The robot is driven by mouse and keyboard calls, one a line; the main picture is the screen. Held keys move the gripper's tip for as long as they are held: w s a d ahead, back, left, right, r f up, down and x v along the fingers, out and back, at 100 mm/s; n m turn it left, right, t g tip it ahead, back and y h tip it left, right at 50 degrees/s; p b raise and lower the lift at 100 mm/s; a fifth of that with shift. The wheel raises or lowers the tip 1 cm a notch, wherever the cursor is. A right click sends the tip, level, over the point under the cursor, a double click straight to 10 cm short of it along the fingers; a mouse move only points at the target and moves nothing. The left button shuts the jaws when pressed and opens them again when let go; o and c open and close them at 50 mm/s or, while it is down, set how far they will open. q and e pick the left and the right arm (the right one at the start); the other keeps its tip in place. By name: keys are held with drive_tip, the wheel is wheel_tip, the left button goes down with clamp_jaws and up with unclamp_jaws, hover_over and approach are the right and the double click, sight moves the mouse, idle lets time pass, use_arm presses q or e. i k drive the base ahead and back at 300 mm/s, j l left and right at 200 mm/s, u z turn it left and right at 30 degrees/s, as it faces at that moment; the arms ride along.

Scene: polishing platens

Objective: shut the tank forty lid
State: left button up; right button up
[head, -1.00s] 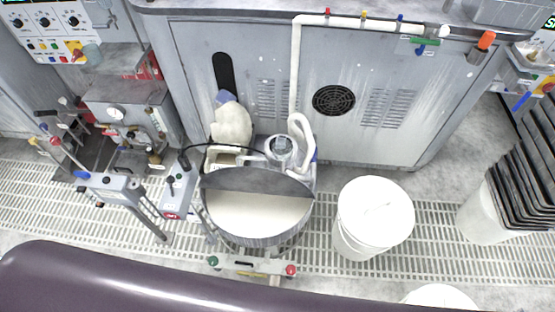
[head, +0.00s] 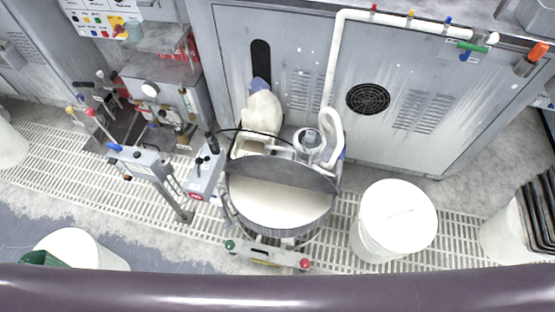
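In the head view a round tank (head: 277,207) stands on the floor grating in front of the grey cabinet, filled with a pale, milky liquid. A grey half-round lid plate (head: 283,173) covers its rear part, and the front part is open. Whether this is the tank named forty cannot be told, as no number is readable. A pump-like fitting (head: 308,140) with a white hose sits behind the lid. Neither of my grippers is in view.
A white lidded bucket (head: 395,215) stands right of the tank. A control post (head: 140,160) and a small control box (head: 206,172) stand to its left. A low bar with green and red knobs (head: 268,254) is in front. A dark purple rounded surface spans the bottom edge.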

sight(282, 171)
drive_tip(key=i+j, duration=0.15)
drive_tip(key=j, duration=0.25)
drive_tip(key=i+j, duration=0.15)
drive_tip(key=j, duration=0.25)
drive_tip(key=i+j, duration=0.15)
drive_tip(key=j, duration=0.2)
